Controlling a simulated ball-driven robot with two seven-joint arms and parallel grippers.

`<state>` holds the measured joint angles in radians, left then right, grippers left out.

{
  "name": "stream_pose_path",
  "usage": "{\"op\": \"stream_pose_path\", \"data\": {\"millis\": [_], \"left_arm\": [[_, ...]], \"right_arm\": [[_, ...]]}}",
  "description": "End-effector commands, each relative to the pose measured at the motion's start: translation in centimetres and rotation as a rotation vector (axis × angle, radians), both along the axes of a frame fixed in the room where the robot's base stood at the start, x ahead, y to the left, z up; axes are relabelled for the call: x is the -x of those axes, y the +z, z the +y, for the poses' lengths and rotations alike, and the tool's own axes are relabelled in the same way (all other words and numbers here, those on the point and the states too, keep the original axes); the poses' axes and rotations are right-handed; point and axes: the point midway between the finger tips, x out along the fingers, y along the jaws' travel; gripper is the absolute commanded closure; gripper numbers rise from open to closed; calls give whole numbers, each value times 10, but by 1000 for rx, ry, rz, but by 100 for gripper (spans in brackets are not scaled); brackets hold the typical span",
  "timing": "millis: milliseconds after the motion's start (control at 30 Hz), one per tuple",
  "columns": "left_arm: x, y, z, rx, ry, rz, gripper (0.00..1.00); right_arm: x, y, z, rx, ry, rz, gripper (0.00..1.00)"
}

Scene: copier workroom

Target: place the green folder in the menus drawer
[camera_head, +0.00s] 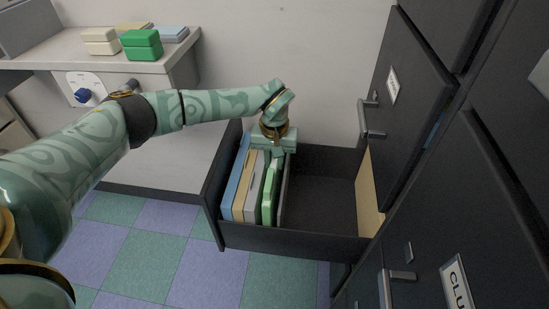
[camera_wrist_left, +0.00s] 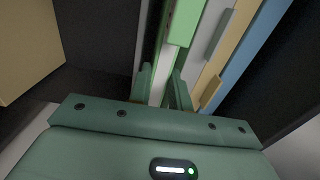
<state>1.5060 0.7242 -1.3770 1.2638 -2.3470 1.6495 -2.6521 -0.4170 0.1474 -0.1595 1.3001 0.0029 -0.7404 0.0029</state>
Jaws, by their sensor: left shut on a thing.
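The green folder (camera_head: 269,190) stands on edge in an open dark drawer (camera_head: 295,239), beside the other folders at the drawer's left end. My left gripper (camera_head: 276,152) reaches down into the drawer from above and is shut on the green folder's upper part. In the left wrist view the fingers (camera_wrist_left: 163,90) are close together around a thin edge beneath the bright green tab (camera_wrist_left: 187,25). The folder's lower part is hidden. No label on the open drawer can be read. My right gripper is not in view.
Blue (camera_head: 236,178), yellow (camera_head: 243,186) and grey (camera_head: 255,187) folders stand to the left of the green one. The drawer's middle is empty; a tan panel (camera_head: 369,194) is at its right. A counter (camera_head: 70,58) holds boxes.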

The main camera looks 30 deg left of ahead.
Motion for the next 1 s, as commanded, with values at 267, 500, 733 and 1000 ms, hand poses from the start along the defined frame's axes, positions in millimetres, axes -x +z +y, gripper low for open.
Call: {"op": "stream_pose_path", "data": {"millis": [267,500,733,1000], "left_arm": [[0,0,0,0,0,-1,100],[0,-5,0,0,-1,-1,100],[0,-5,0,0,-1,-1,55],[0,-5,0,0,-1,0,41]], "right_arm": [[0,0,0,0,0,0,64],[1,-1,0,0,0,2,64],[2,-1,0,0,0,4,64],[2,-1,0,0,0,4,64]]}}
